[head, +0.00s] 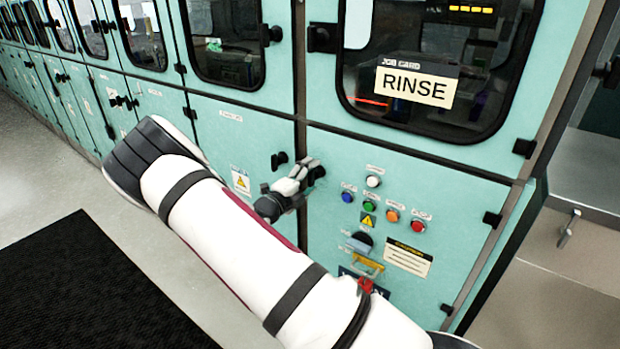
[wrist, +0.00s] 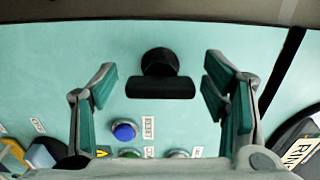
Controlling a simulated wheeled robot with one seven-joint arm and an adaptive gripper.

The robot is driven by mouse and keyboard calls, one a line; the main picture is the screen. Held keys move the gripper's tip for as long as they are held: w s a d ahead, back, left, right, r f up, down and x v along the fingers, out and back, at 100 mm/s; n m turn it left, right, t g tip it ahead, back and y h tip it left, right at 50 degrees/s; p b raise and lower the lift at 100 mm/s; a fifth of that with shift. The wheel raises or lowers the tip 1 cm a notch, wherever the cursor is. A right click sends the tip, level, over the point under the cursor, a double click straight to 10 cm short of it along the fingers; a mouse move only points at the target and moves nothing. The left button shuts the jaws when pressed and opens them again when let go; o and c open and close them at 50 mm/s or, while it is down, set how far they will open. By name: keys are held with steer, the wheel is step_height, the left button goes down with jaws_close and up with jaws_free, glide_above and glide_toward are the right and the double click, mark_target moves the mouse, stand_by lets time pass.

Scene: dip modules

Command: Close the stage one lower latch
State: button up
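A black latch (wrist: 161,62) with a knob and a flat bar is mounted on the teal panel, in the upper middle of the wrist view. Its bar lies across that picture. My gripper (head: 303,177) is open and empty. Its two fingers stand on either side of the latch in the wrist view, with clear gaps to the bar; I cannot tell how far short of the panel they are. In the head view my gripper mostly hides this latch at the left edge of the lower panel (head: 345,215). Another black latch (head: 279,160) sits just left of the seam.
Blue (head: 347,197), green, orange and red (head: 417,227) buttons are on the panel right of my gripper. Above is a windowed door with a RINSE sign (head: 417,84). More teal cabinets run to the left. A black mat (head: 95,295) lies on the floor.

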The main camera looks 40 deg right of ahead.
steer(key=v, duration=1.2)
steer(key=shift+r, duration=0.1)
stand_by(0.4)
steer(key=s+r+m+g+y, duration=0.45)
steer(key=s+m, duration=0.35)
steer(key=m, duration=0.2)
steer(key=s+r+m+g+y, duration=0.3)
steer(key=s+r+m, duration=0.3)
steer(key=s+m, duration=0.3)
steer(key=s+a+r+m+t+y+p, duration=0.1)
steer(key=s+a+r+m+y, duration=0.3)
steer(key=s+m, duration=0.4)
steer(key=s+a+r+m+t+y+p, duration=0.1)
steer(key=s+a+r+m+t+y, duration=0.3)
steer(key=m, duration=0.9)
steer(key=shift+s+a+r+y, duration=0.75)
steer(key=shift+s+a+r, duration=1)
steer(key=shift+s+a, duration=0.9)
